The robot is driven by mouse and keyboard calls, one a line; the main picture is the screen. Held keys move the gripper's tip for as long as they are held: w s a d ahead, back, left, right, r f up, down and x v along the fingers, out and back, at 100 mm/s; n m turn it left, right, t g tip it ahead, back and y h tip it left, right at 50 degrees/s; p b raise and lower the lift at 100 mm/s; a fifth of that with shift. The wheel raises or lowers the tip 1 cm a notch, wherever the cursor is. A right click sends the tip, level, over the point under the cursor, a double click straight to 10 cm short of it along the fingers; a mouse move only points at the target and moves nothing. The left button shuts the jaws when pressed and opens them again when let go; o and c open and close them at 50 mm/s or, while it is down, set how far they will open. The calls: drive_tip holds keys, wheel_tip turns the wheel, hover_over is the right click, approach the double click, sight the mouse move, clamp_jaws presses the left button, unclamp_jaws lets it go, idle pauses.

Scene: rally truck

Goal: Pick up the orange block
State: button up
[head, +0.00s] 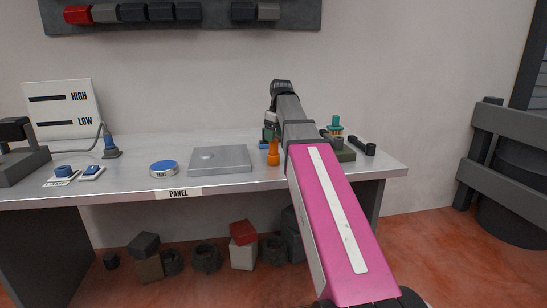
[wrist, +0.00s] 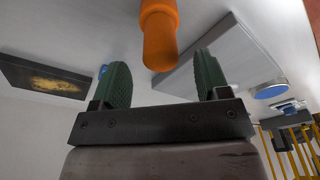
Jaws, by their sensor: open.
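The orange block (head: 273,157) looks rounded and roughly cylindrical. It stands on the grey table to the right of a flat grey plate, partly hidden by my arm in the head view. In the wrist view the orange block (wrist: 160,38) hangs down from the top edge, in line with the gap between my green fingers. My gripper (wrist: 160,62) is open, its fingers well apart on either side of the block's near end. No contact shows. In the head view my gripper (head: 270,134) is small and partly hidden behind my arm, close to the block.
The grey plate (head: 220,159) lies left of the block, with a round blue button (head: 163,168) farther left. To the right are a green-knobbed device (head: 335,127) and a black handle (head: 362,145). A HIGH/LOW board (head: 62,108) stands at the back left.

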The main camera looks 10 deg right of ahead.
sight(273, 146)
drive_tip(key=shift+w+a+f, duration=0.15)
drive_tip(key=shift+a+f, duration=0.05)
drive_tip(key=shift+f, duration=1.25)
drive_tip(key=shift+w+a+f, duration=0.15)
drive_tip(key=shift+f, duration=1.25)
clamp_jaws()
drive_tip(key=shift+r, duration=0.1)
wheel_tip(273, 146, up, 4)
drive_tip(key=shift+f, duration=0.1)
drive_tip(key=a+r, duration=0.7)
drive_tip(key=a, duration=0.4)
drive_tip(key=shift+a, duration=0.35)
